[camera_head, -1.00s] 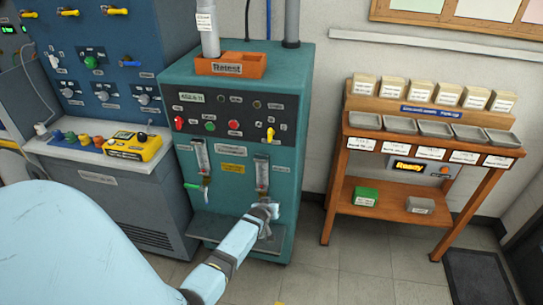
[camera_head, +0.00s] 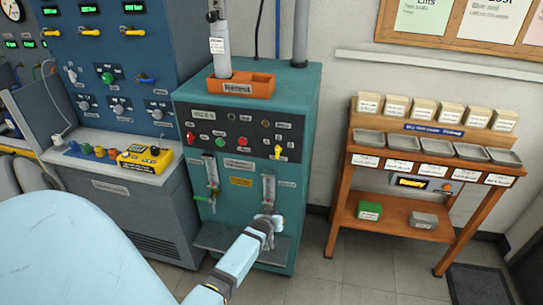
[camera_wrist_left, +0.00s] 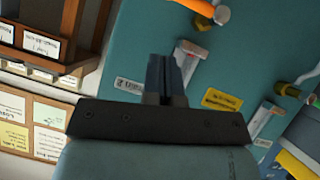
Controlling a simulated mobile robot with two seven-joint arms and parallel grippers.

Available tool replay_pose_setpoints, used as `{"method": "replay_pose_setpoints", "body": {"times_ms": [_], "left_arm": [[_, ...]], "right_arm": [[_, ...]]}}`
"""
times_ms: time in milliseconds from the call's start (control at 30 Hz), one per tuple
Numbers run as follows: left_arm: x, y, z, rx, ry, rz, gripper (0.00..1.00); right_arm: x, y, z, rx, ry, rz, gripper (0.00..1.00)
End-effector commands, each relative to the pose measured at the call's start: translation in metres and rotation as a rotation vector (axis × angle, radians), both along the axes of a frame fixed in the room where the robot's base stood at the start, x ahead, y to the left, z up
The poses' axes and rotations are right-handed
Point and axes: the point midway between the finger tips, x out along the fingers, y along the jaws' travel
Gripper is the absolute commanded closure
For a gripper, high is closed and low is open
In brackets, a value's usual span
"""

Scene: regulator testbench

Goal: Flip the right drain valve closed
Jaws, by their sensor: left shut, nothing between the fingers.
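The teal test cabinet (camera_head: 300,140) has two sight tubes on its front, the right one (camera_head: 268,187) and the left one. The left drain valve with its green handle (camera_head: 203,198) sits below the left tube. My left gripper (camera_head: 273,236) is at the foot of the right tube and hides the right drain valve in the head view. In the left wrist view my left gripper (camera_wrist_left: 168,70) is shut and empty. There the right drain valve's orange handle (camera_wrist_left: 198,8) shows at the top, apart from the fingertips. The left valve (camera_wrist_left: 287,90) is at the right edge. My right gripper is out of view.
A ledge (camera_head: 215,240) juts out at the cabinet's lower front. A grey bench (camera_head: 130,205) with a yellow meter (camera_head: 145,158) adjoins on the left. A wooden rack (camera_head: 400,225) stands to the right, with free floor between it and the cabinet.

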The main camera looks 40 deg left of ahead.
Motion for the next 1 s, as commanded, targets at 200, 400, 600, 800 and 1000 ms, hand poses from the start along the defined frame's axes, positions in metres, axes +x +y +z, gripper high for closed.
{"method": "replay_pose_setpoints", "body": {"times_ms": [200,400,600,800,1000], "left_arm": [[-0.030,-0.018,0.025,0.001,-0.002,0.000,1.00],[-0.042,-0.025,0.034,0.002,-0.001,0.000,1.00],[-0.043,-0.026,0.035,0.002,-0.001,0.000,1.00],[-0.043,-0.026,0.034,0.002,-0.001,0.000,1.00],[-0.043,-0.026,0.034,0.002,-0.001,0.000,1.00]], "right_arm": [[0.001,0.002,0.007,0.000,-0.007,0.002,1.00],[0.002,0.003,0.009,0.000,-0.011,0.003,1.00],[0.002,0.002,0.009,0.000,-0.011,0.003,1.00],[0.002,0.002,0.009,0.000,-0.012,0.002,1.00],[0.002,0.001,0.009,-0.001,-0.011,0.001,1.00]]}}
